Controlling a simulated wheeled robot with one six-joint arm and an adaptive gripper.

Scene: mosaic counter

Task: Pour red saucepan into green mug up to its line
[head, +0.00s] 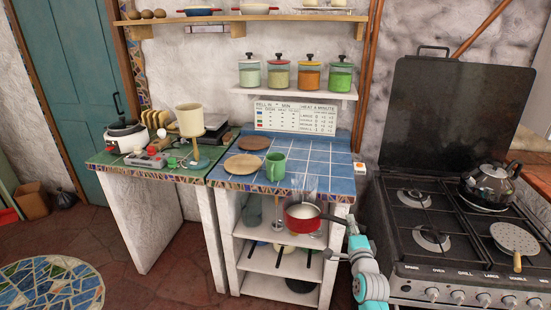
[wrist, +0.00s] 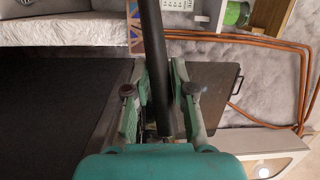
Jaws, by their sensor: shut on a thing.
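The red saucepan (head: 303,222) hangs in front of the blue-tiled counter's front edge and looks about level. Its inside shows pale grey; I cannot tell the fill level. My gripper (head: 349,226) is shut on its dark handle, to the right of the pan. In the wrist view my gripper (wrist: 160,85) has a finger on each side of the black saucepan handle (wrist: 154,50); the pan body is not visible there. The green mug (head: 276,166) stands upright on the blue tiles, behind and left of the saucepan. Its line and inside cannot be made out.
Wooden boards (head: 242,164) lie left of the mug. The blue-tiled counter (head: 325,170) is clear to the mug's right. Faint pale upright shapes show above the pan. A stove (head: 440,225) with a kettle (head: 489,184) stands at right. Shelves (head: 270,262) are below the counter.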

